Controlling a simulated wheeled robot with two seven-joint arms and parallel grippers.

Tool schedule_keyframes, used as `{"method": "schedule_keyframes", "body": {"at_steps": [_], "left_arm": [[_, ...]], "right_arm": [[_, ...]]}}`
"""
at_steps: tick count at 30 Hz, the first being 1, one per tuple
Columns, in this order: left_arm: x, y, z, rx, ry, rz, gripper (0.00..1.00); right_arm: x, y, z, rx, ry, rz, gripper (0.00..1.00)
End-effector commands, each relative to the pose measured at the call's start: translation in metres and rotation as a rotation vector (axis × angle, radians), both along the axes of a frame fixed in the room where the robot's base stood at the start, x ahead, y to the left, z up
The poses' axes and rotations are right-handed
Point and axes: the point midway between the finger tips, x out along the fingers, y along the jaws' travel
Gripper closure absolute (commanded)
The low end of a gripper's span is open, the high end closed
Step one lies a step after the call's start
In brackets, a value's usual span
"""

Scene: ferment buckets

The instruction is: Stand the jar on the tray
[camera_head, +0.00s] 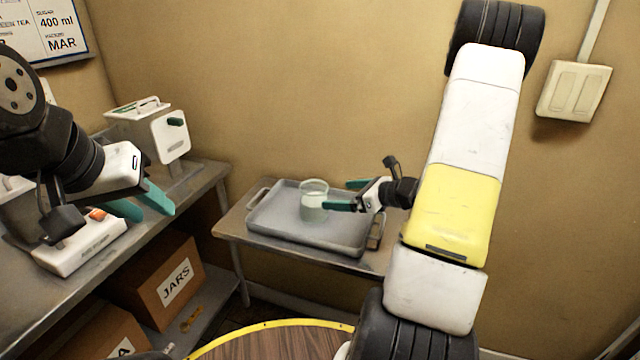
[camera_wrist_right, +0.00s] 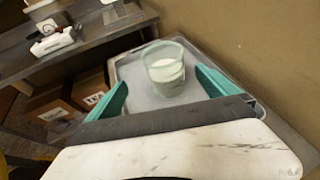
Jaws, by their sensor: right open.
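The glass jar (camera_head: 313,202), part filled with something pale, stands upright on the grey tray (camera_head: 282,228). The tray lies on a small metal table by the wall. My right gripper (camera_head: 342,195) is beside the jar, to its right. In the right wrist view the jar (camera_wrist_right: 165,70) stands ahead of the spread teal fingers of my right gripper (camera_wrist_right: 165,90), over the tray (camera_wrist_right: 130,72). The fingers are open. My left gripper (camera_head: 142,206) is above the left bench, its teal fingers apart and nothing seen between them.
A white device (camera_head: 80,243) lies on the left bench and a white machine (camera_head: 150,130) stands at its back. Cardboard boxes (camera_head: 165,283) sit on the shelf below. A round wooden table top (camera_head: 270,342) with a yellow edge is at the bottom. The tray around the jar is clear.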

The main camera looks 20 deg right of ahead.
Motion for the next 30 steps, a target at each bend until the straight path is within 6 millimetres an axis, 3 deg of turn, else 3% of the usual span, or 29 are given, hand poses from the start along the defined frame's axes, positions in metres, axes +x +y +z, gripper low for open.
{"method": "schedule_keyframes", "body": {"at_steps": [5,9,13,17,21,27,30], "left_arm": [[0.000,0.000,0.000,0.000,0.000,0.000,0.64],[0.000,0.000,0.000,0.000,0.000,0.000,0.64],[0.000,0.000,0.000,0.000,0.000,0.000,0.64],[0.000,0.000,0.000,0.000,0.000,0.000,0.64],[0.000,0.000,0.000,0.000,0.000,0.000,0.64],[0.000,0.000,0.000,0.000,0.000,0.000,0.64],[0.000,0.000,0.000,0.000,0.000,0.000,0.64]], "right_arm": [[-0.025,0.059,0.058,-0.176,-0.116,0.281,0.02],[-0.077,0.117,0.108,-0.441,-0.271,0.636,0.02],[-0.133,0.145,0.137,-0.725,-0.429,0.943,0.02],[-0.181,0.150,0.158,-1.040,-0.592,1.213,0.02],[-0.218,0.138,0.177,-1.388,-0.753,1.435,0.02],[-0.239,0.116,0.199,-1.753,-0.886,1.592,0.02],[-0.242,0.111,0.205,-1.834,-0.909,1.620,0.02]]}}
